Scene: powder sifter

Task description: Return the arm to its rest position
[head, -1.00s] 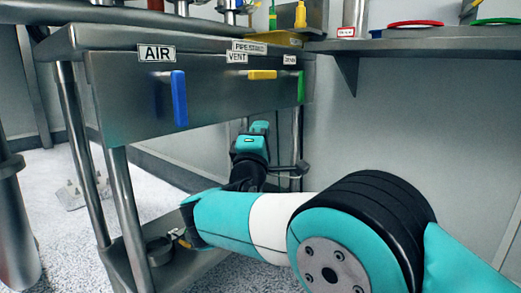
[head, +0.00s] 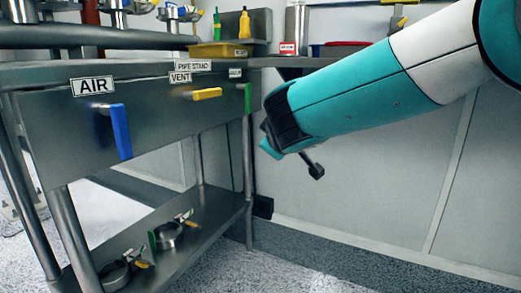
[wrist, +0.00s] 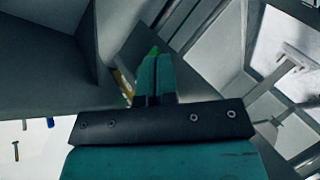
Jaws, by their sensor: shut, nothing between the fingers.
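My arm reaches in from the upper right of the head view, in front of the grey wall. Its teal end hangs just right of the steel table's front corner, apart from the table as far as I can see. My gripper (wrist: 154,75) shows in the wrist view with its two teal fingers together and nothing between them. In the head view the fingers are mostly hidden behind the dark wrist.
The steel table (head: 60,140) bears a blue handle (head: 120,131), a yellow handle (head: 207,94) and a green handle (head: 247,98). Ring clamps (head: 167,236) lie on its lower shelf. A wall shelf (head: 275,62) holds several items behind my arm. The lower right floor is clear.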

